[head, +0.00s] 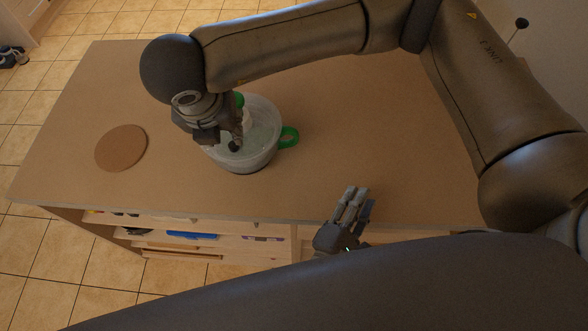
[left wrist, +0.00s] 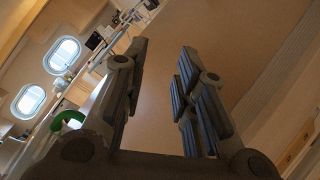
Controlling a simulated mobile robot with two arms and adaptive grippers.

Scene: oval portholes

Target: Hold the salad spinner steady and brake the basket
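The salad spinner (head: 262,150) is a clear, whitish bowl with a green side handle (head: 289,137) at its right. It stands upright on the brown table. My right gripper (head: 232,142) is over its lid from above, by a small dark knob, and hides part of the top; its fingers' opening and any contact are unclear. Another green part (head: 239,99) shows behind the gripper. The inner basket is not clearly visible. My left gripper (head: 352,206) is at the table's front edge, apart from the spinner. In the left wrist view its fingers (left wrist: 165,100) are spread and empty.
A round brown disc (head: 121,148) lies on the table (head: 400,150) left of the spinner. Open shelves (head: 190,236) with small items are under the front edge. The table right of the spinner is clear. Oval windows (left wrist: 62,55) show in the left wrist view.

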